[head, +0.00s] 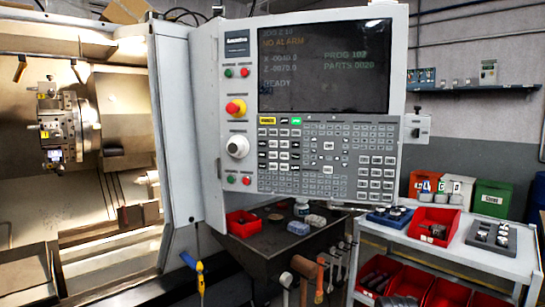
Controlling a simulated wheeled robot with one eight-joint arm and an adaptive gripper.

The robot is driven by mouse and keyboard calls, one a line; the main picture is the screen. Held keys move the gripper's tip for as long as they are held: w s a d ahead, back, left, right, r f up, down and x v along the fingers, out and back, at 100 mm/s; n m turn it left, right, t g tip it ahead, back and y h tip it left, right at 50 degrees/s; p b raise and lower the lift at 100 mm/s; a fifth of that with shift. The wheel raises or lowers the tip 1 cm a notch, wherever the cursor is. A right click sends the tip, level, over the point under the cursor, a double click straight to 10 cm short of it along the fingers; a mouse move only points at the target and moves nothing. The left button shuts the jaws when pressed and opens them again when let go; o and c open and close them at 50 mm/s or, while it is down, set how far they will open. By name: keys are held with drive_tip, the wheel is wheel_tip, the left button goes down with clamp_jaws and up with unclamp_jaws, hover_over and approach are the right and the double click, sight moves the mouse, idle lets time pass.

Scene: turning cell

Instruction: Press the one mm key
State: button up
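The control panel (235,60) of the turning machine faces me near the middle of the head view. Its keypad (325,150) lies below the screen (325,68), which reads "NO ALARM" and "READY". The keypad holds many small grey, white and black keys. A yellow key (267,121) and a green key (296,121) stand in the top row at its left. The lettering is too small to read, so I cannot tell which one is the one mm key. My gripper is not in view.
A red emergency button (236,109) and a round white handwheel (237,146) sit left of the keypad. The open machine with its turret (60,125) is at the left. A dark tool cart (268,245) and a white shelf cart (455,250) stand below and to the right.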

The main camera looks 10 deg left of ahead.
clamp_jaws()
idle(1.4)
